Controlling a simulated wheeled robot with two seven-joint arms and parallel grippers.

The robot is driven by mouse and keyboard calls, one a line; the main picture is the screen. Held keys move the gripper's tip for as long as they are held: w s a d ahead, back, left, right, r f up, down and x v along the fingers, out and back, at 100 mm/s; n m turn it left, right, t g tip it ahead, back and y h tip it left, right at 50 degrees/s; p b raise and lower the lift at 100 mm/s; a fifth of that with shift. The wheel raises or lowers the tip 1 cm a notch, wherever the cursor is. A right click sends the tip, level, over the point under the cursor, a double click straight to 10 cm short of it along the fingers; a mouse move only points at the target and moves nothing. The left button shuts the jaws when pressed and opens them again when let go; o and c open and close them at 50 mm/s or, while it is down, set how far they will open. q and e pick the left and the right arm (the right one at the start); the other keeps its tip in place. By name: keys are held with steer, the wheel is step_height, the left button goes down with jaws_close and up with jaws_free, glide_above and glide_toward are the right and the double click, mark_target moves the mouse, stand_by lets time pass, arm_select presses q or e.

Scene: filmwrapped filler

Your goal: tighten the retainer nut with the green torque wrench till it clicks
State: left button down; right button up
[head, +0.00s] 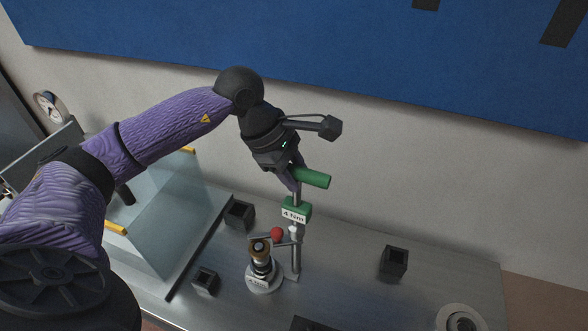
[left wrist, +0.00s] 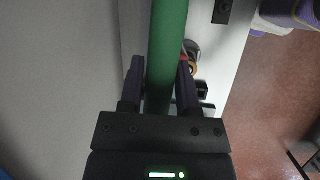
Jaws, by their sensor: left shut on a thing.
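The green torque wrench has a green handle (head: 316,179) and a green block marked "4 Nm" (head: 295,211) on a thin shaft below it. My left gripper (head: 293,180) is shut on the handle, above the bench. In the left wrist view the green handle (left wrist: 166,55) runs between the two fingers of the gripper (left wrist: 160,82). A fixture (head: 262,265) with a brass-coloured ring on top and a round pale base stands just left of and below the wrench. I cannot make out the retainer nut for certain, nor whether the wrench's lower end touches anything. My right gripper is not in view.
A red ball (head: 277,233) and a thin metal post (head: 296,258) stand close beside the fixture. Dark open boxes (head: 239,214), (head: 204,281) and (head: 393,262) stand on the metal bench (head: 345,285). A clear panel (head: 170,215) rises at left. The bench between post and right box is free.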

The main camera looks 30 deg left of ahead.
arm_select(q)
steer(key=shift+f+b, duration=0.75)
steer(key=shift+f, duration=0.1)
steer(key=shift+w+m+g+h+b, duration=0.1)
steer(key=shift+m+g+h+b, duration=0.25)
steer(key=shift+m, duration=0.75)
steer(key=shift+m+g, duration=0.25)
steer(key=shift+m, duration=0.25)
steer(key=shift+m+g+b, duration=0.3)
steer(key=shift+m+b, duration=0.1)
steer(key=shift+m, duration=0.2)
steer(key=shift+m+g, duration=0.4)
steer(key=shift+m, duration=0.6)
